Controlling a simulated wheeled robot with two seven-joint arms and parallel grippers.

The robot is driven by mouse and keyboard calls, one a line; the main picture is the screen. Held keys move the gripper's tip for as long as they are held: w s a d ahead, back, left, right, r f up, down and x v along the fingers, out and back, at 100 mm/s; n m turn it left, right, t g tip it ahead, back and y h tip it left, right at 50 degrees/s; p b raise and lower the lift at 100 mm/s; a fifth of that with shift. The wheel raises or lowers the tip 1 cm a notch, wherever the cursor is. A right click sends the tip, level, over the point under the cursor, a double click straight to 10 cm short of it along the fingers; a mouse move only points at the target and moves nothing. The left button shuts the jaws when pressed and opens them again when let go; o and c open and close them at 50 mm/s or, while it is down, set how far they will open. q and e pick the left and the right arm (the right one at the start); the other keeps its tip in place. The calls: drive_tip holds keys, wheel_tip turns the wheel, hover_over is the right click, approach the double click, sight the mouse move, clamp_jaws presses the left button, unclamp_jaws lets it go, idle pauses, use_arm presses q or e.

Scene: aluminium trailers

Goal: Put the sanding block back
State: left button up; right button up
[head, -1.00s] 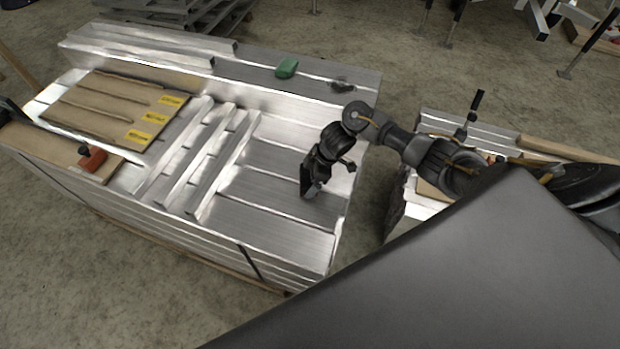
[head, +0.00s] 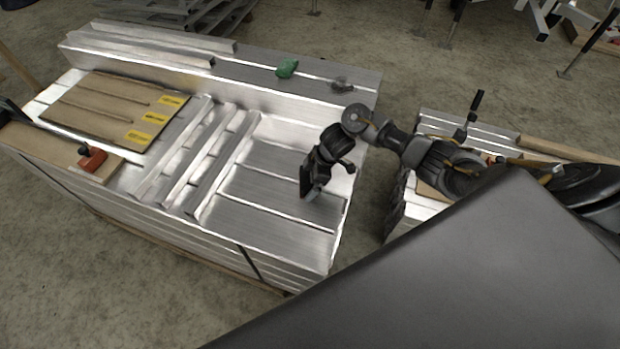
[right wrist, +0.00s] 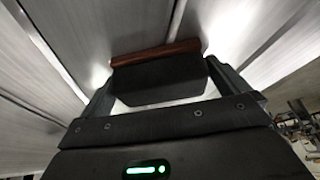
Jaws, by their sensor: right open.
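The sanding block (right wrist: 158,80) shows in the right wrist view as a dark block with a reddish-brown strip along its far edge. It lies between the two fingers of my right gripper (right wrist: 160,88), over bright aluminium. The fingers are open, with the block between them; I cannot tell whether they touch it. In the head view my right gripper (head: 311,190) points down at the right part of the aluminium stack, close above its surface. The block is largely hidden by the gripper there. My left gripper is not in view.
The aluminium stack (head: 270,215) has raised bars (head: 205,165) left of the gripper. A brown panel (head: 105,108) with yellow labels and a red-and-black tool (head: 92,158) lie further left. A green item (head: 287,68) rests on the back ledge. A second stack (head: 470,128) stands right.

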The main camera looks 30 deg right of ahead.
drive_tip(key=p+v, duration=0.2)
drive_tip(key=v, duration=1)
drive_tip(key=shift+s, duration=0.1)
